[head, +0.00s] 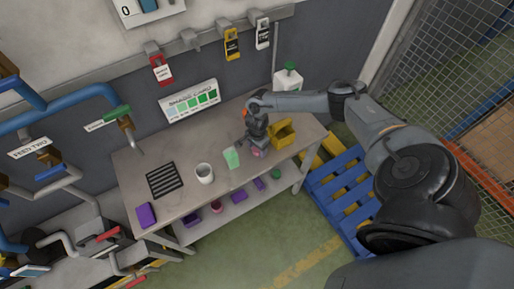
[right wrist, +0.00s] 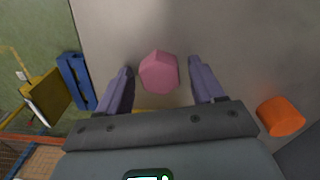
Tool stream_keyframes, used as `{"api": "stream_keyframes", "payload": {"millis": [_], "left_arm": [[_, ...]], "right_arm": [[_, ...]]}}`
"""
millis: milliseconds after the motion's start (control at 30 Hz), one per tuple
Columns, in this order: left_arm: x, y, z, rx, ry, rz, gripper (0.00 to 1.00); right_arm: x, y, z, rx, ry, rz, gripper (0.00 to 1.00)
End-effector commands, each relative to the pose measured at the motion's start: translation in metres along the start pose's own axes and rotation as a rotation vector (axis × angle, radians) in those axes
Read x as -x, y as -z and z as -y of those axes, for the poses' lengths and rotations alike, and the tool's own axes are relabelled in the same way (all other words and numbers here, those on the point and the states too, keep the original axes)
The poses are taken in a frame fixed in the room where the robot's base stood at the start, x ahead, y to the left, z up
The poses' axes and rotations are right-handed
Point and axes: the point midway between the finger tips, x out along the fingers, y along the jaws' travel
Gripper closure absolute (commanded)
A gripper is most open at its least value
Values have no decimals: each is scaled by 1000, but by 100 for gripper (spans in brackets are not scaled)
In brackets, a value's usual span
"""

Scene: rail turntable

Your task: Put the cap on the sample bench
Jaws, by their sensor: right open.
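A pink faceted cap (right wrist: 159,72) sits on the grey top of the sample bench (right wrist: 230,35), between the fingers of my right gripper (right wrist: 160,68) in the right wrist view. The fingers are spread, with a gap on both sides of the cap. In the head view my right gripper (head: 257,143) points down at the front right of the bench (head: 182,186). The pink cap shows partly under it (head: 256,152); the gripper hides the rest. My left gripper is not in view.
A yellow bin (head: 282,134) stands right of my gripper, and a pale green item (head: 232,158) left. A white cup (head: 205,173) and black rack (head: 166,181) stand farther left. An orange cylinder (right wrist: 281,116) is near the right finger. A blue pallet (head: 340,185) lies right.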

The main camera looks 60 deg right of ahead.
Motion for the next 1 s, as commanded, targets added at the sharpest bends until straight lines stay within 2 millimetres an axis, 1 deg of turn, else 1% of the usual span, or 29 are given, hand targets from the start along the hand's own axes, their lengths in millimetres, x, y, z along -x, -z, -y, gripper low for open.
{"api": "stream_keyframes", "payload": {"millis": [200,267,367,600,800,1000], "left_arm": [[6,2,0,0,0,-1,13],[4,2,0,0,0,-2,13],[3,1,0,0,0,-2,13],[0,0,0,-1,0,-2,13],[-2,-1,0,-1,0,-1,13],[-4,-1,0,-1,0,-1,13]], "right_arm": [[6,0,0,0,0,0,33],[10,0,1,1,1,0,33],[24,0,1,2,3,1,33],[69,0,1,2,4,0,33],[101,0,1,1,3,0,33],[118,0,0,0,1,1,33]]}}
